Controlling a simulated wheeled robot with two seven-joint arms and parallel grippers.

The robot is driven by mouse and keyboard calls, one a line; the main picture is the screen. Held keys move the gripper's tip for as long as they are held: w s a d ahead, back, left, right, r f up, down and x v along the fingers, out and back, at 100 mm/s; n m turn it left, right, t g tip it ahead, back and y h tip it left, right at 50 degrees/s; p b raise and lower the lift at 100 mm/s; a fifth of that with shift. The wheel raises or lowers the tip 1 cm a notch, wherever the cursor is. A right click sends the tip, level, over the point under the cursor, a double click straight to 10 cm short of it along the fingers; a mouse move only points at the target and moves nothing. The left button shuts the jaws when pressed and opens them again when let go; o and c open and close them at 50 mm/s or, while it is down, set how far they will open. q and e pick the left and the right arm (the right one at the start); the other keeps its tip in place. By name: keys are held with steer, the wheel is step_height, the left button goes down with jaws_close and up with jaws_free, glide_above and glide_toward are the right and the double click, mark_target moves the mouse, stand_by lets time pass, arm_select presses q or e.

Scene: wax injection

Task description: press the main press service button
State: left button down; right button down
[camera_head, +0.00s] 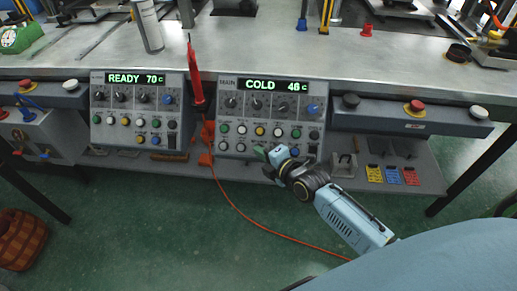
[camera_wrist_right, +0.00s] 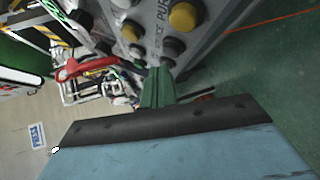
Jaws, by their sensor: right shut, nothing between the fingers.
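The main press control panel (camera_head: 268,112) has a green display reading COLD 46 C, a row of knobs and rows of coloured buttons. My right gripper (camera_head: 263,151) is in front of its lower button row and covers part of it. The gripper's green fingertips (camera_wrist_right: 158,76) are together and empty, close to the panel (camera_wrist_right: 200,42). A yellow button (camera_wrist_right: 183,16) and a dark button (camera_wrist_right: 172,48) show beside partly readable labels ending in "VICE" and starting "PUR". I cannot tell which button is the service button, or whether the fingertips touch one. My left gripper is not in view.
A second panel (camera_head: 139,110) reading READY 70 C stands to the left. A red tool (camera_head: 196,80) hangs between the panels, its orange cable running across the floor. Button boxes (camera_head: 411,113) flank the panels. Coloured cards (camera_head: 392,176) lie on the lower shelf.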

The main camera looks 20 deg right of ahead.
steer(key=shift+w+d+f, duration=0.1)
steer(key=shift+f, duration=0.05)
stand_by(0.5)
steer(key=shift+w+d+f, duration=0.1)
steer(key=shift+w+f, duration=0.05)
steer(key=shift+w, duration=0.05)
stand_by(0.3)
